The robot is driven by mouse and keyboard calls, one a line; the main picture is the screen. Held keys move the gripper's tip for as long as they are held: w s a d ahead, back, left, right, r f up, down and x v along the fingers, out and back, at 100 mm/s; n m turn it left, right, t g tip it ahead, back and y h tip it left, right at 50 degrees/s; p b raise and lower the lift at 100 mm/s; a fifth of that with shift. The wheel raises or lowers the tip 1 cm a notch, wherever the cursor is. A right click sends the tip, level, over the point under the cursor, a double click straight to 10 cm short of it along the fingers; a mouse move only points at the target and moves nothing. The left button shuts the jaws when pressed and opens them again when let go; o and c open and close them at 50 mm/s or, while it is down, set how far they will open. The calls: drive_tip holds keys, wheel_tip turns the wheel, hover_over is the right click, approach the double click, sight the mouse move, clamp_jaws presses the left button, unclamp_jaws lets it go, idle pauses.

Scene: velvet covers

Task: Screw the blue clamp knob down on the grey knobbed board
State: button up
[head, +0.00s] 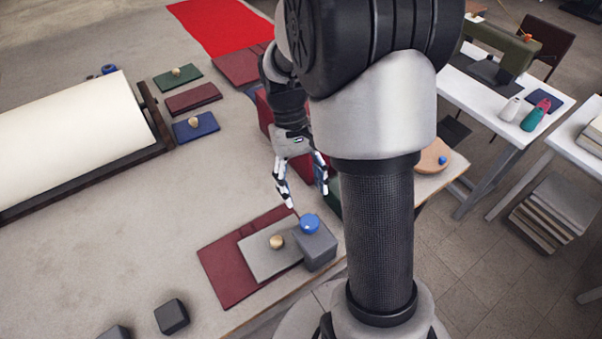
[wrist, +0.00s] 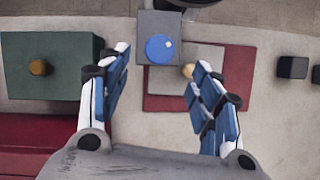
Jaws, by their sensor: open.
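The blue clamp knob (head: 310,224) sits on top of a grey block (head: 316,249) at the table's front edge. In the wrist view the blue knob (wrist: 160,48) shows ahead of the fingers, near the middle. The grey board (head: 264,257) with a small wooden knob (head: 277,242) lies on a dark red panel (head: 221,273); the block stands at its right end. My gripper (head: 305,194) is open and empty, above and behind the blue knob, apart from it. In the wrist view my gripper (wrist: 163,97) has its fingers spread wide. The knob's underside is hidden.
A green board (wrist: 50,65) with a wooden knob lies left in the wrist view. Dark blocks (head: 171,316) stand near the table's front. A big white roll (head: 70,130) and small knobbed boards (head: 196,126) lie at the left. The table's middle is clear.

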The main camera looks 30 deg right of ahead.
drive_tip(key=shift+v, duration=1.7)
drive_tip(key=s+a+r+t+b, duration=0.1)
drive_tip(key=s+a+r+t, duration=0.2)
drive_tip(key=s+a+t, duration=0.1)
drive_tip(key=s+a+r+n+t+b, duration=0.1)
drive_tip(key=s+a+r+t, duration=0.3)
drive_tip(key=s, duration=0.4)
drive_tip(key=shift+s+a+n+t+h+b, duration=0.35)
drive_tip(key=shift+a+t+b, duration=0.25)
drive_tip(key=shift+a, duration=0.35)
